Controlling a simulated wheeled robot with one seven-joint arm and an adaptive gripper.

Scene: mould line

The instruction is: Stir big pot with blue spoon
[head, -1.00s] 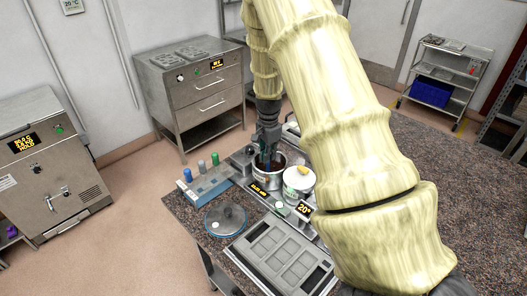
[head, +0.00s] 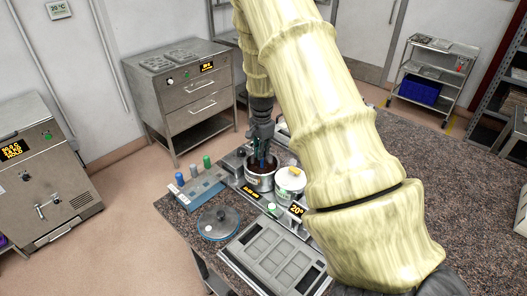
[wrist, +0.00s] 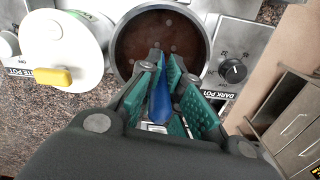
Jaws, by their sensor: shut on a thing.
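The big steel pot (head: 260,183) stands on the counter unit and holds dark brown liquid. In the wrist view its liquid (wrist: 160,38) shows inside the round rim, beside a "DARK POT" label. My gripper (head: 262,154) is above the pot, pointing down. Its green-padded fingers (wrist: 168,75) are shut on the blue spoon (wrist: 161,104). A little of the blue spoon also shows in the head view (head: 262,162), at the pot's mouth. The spoon's lower end is hidden, so its depth in the liquid cannot be told.
A white-lidded pot (head: 289,184) with a yellow handle stands close right of the big pot. A blue rack (head: 195,191) with several coloured-topped items is at left. A glass lid (head: 218,222) and a grey mould tray (head: 268,256) are in front. The counter at right is clear.

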